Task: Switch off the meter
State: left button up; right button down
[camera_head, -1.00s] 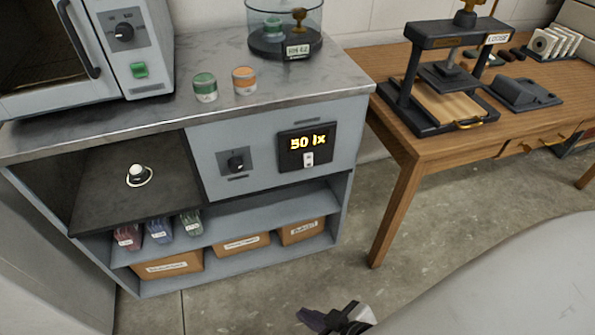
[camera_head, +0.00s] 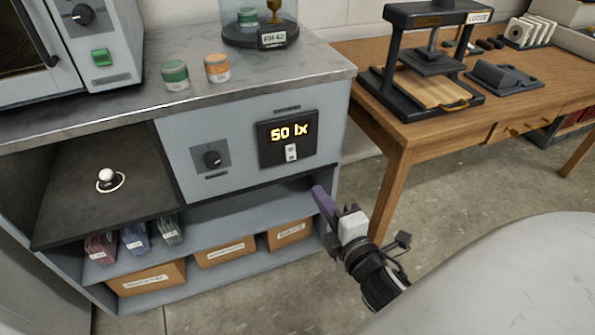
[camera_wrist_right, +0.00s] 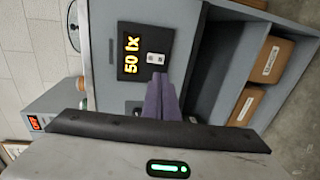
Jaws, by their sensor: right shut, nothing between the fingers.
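The meter (camera_head: 300,132) is a dark panel on the grey cabinet front with a lit yellow "50 lx" display. A small white switch (camera_head: 291,153) sits below the digits. In the right wrist view the meter (camera_wrist_right: 130,72) shows turned on its side, with its switch (camera_wrist_right: 156,58) close to my fingertips. My right gripper (camera_head: 318,190) is shut and empty, below and slightly right of the meter, apart from it in the head view. Its purple fingers also show in the right wrist view (camera_wrist_right: 160,78). My left gripper is in neither view.
A dark knob (camera_head: 212,159) is on the cabinet front left of the meter. Two small jars (camera_head: 217,68) stand on the countertop (camera_head: 140,105). A wooden table (camera_head: 420,135) with a press stands to the right. Boxes (camera_head: 225,252) fill the lower shelf.

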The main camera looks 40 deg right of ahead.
jog(key=b, duration=0.1)
send_near(292, 157)
jog(key=x, duration=0.5)
jog(key=shift+w+d+f, duration=0.1)
jog(key=shift+w, duration=0.15)
jog(key=shift+w+d, duration=0.1)
jog(key=shift+w, duration=0.35)
